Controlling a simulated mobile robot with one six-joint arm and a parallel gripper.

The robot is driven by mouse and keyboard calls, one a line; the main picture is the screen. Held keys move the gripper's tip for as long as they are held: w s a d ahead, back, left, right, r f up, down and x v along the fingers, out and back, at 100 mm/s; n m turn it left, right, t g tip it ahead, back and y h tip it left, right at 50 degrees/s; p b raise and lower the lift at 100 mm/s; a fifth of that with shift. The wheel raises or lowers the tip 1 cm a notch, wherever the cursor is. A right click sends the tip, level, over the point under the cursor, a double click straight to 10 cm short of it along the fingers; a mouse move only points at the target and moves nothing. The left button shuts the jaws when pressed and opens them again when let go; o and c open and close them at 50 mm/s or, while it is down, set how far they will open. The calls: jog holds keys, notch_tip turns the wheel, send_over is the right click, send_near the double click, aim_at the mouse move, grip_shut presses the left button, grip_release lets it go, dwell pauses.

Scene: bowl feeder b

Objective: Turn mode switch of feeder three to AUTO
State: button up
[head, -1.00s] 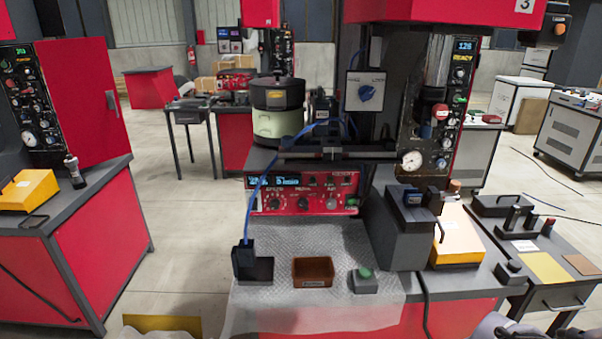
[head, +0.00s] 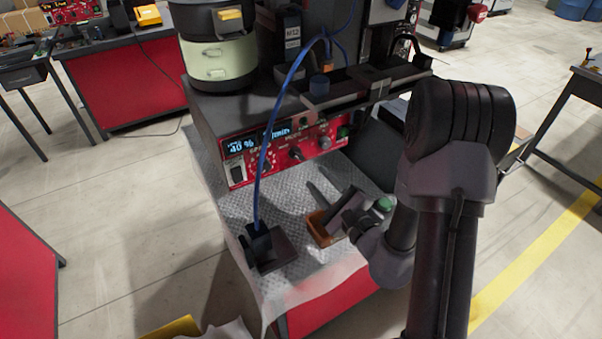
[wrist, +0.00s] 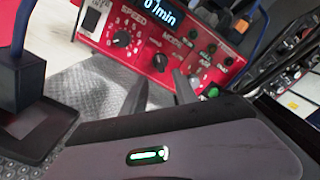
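The red feeder control panel (head: 235,170) with lit displays stands under the bowl. Its dark mode knob (head: 297,153) is in the middle; in the wrist view the mode knob (wrist: 160,62) sits beneath the word MODE, right of the speed knob (wrist: 122,38). Which position its pointer marks is too small to tell. My gripper (head: 331,191) is in front of and below the panel, above the small trays. In the wrist view my gripper (wrist: 160,90) has two dark fingers apart with nothing between them, pointing toward the panel's lower edge, short of the knob.
The green and black bowl (head: 213,60) stands above the panel. A blue cable (head: 261,165) hangs in front of the panel's left part to a dark block (head: 262,240). A brown tray (head: 318,229) and green button (head: 383,204) lie near my gripper.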

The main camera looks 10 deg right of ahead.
aim_at(299, 158)
jog(key=x, duration=0.8)
jog(key=shift+w, duration=0.2)
jog(key=shift+a, duration=0.1)
grip_shut()
